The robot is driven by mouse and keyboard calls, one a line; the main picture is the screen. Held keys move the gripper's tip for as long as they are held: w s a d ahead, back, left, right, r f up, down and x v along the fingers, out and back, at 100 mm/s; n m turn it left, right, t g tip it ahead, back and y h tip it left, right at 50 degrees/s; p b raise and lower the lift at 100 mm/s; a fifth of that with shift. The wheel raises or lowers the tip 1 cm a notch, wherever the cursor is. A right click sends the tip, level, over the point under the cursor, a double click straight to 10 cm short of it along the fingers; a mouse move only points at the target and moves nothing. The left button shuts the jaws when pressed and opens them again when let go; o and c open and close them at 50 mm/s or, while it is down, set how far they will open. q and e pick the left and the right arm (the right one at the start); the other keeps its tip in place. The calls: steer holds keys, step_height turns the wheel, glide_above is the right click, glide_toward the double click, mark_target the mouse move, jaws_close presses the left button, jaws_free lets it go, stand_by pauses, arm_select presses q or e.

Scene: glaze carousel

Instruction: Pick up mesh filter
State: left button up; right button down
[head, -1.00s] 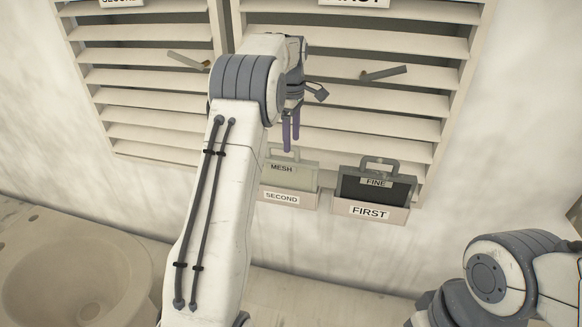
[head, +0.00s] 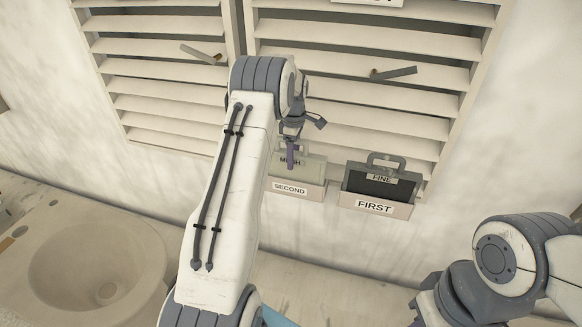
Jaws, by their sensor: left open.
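The mesh filter (head: 313,162) is a pale grey-green panel labelled MESH, standing in the holder marked SECOND (head: 304,190) on the wall below the louvres. My left gripper (head: 291,158) is open and points down. Its purple fingers overlap the handle and label area of the mesh filter, covering part of the word. From this view I cannot tell whether they touch it or are in front of it. My left forearm hides the left side of the filter and holder. My right arm shows at the lower right, but its fingers are not in view.
A dark filter labelled FINE (head: 378,184) with a handle stands in the holder marked FIRST (head: 395,211), just to the right. Louvred shutters with levers (head: 394,74) are above. A round basin (head: 85,262) is set in the counter at lower left.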

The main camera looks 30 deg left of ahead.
arm_select(q)
steer(key=shift+f, duration=0.15)
jaws_close()
stand_by(1.3)
